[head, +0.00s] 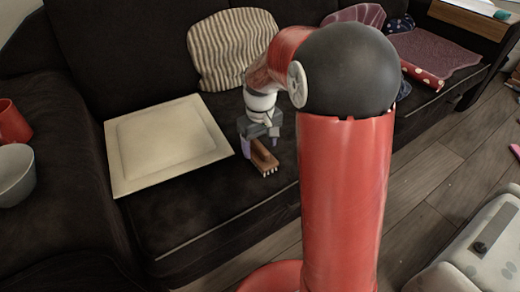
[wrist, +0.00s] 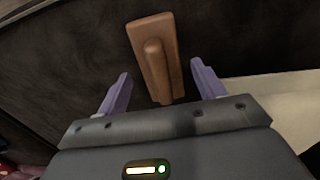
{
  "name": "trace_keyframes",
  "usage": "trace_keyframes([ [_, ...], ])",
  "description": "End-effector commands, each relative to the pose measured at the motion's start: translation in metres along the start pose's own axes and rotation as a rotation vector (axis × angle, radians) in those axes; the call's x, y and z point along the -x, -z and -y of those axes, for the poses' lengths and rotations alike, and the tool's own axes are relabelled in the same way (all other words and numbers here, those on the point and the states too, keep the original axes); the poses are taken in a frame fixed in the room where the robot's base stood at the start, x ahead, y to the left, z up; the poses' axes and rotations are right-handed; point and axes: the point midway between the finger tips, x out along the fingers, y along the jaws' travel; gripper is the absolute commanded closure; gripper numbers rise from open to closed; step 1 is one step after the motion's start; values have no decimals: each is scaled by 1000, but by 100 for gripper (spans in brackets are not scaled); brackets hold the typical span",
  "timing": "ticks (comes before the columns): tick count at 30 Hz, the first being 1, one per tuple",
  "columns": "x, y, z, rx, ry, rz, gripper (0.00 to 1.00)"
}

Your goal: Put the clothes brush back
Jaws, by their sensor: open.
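The clothes brush (head: 264,160) is brown wood with pale bristles along its lower edge. It is at the front part of the dark sofa seat, just right of a cream square tray (head: 117,181). In the wrist view the brush (wrist: 141,38) shows its raised grip facing me, its near end reaching between the fingers. My gripper (head: 253,149) is over the brush, and its purple fingers are apart in the wrist view (wrist: 160,75). Gaps show between the brush and both fingers. In the head view my gripper hides part of the brush.
A striped cushion (head: 230,48) leans on the sofa back behind my gripper. A red mug (head: 12,122) and a grey bowl (head: 15,175) are on the left armrest. Patterned cushions (head: 435,52) lie at the right. The seat's front edge is close to the brush.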

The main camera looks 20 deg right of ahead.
Motion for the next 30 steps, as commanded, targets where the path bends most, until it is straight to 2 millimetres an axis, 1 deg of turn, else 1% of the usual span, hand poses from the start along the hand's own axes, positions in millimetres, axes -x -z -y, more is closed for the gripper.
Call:
trace_keyframes([
  [1,15,1,0,0,-2,-6,31],
  [3,31,1,0,0,-2,-5,31],
  [6,52,1,0,0,-2,-5,31],
  [9,68,1,0,0,-1,-3,31],
  [14,85,0,0,0,-1,-1,31],
  [17,93,-4,1,-7,-4,-12,31],
  [20,108,-21,7,-29,-14,-49,31],
  [23,128,-51,16,-71,-31,-117,31],
  [24,136,-66,21,-91,-38,-148,31],
  [26,144,-89,29,-122,-47,-197,31],
  [27,148,-104,34,-144,-53,-230,31],
  [30,154,-140,45,-195,-65,-309,31],
])
